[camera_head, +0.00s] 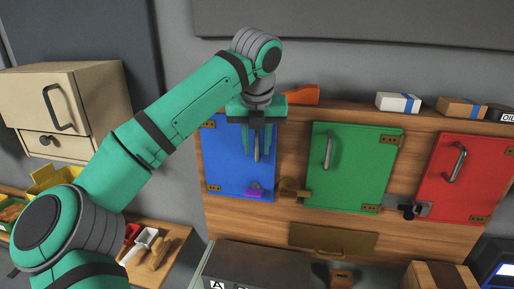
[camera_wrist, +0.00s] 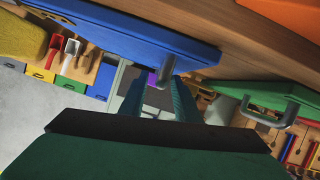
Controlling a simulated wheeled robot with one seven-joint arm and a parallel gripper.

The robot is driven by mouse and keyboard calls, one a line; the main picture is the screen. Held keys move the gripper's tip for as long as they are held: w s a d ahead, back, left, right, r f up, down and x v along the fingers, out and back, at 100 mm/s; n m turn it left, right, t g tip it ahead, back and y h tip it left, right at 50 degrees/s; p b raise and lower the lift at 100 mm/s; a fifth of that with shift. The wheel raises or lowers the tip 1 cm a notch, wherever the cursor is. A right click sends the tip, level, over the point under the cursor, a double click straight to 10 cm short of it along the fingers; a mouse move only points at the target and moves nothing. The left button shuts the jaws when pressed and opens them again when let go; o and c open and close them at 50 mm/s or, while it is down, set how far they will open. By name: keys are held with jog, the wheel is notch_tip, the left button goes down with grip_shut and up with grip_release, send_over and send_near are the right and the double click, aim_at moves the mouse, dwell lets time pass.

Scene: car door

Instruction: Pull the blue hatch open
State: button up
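The blue hatch (camera_head: 228,170) is the leftmost of three coloured hatches on the wooden panel, and it looks closed. Its grey bar handle (camera_head: 257,150) is near its right edge, partly hidden by my gripper. My gripper (camera_head: 257,150) is in front of the hatch's upper right part, pointing down. In the wrist view, the hatch (camera_wrist: 130,32) runs across the top, and its handle (camera_wrist: 166,66) shows near the gap between the two separated fingers. I cannot tell whether the fingers touch the handle. A purple piece (camera_head: 255,192) sits at the hatch's lower right edge.
The red hatch (camera_head: 465,178) is farther right, with a metal latch (camera_head: 408,208). Boxes (camera_head: 398,102) and an orange object (camera_head: 302,94) stand on the ledge above.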

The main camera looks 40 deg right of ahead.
jog(key=shift+w+d+f, duration=0.15)
jog(key=shift+d+f, duration=0.05)
jog(key=shift+f, duration=0.35)
grip_shut()
jog(key=shift+a, duration=0.1)
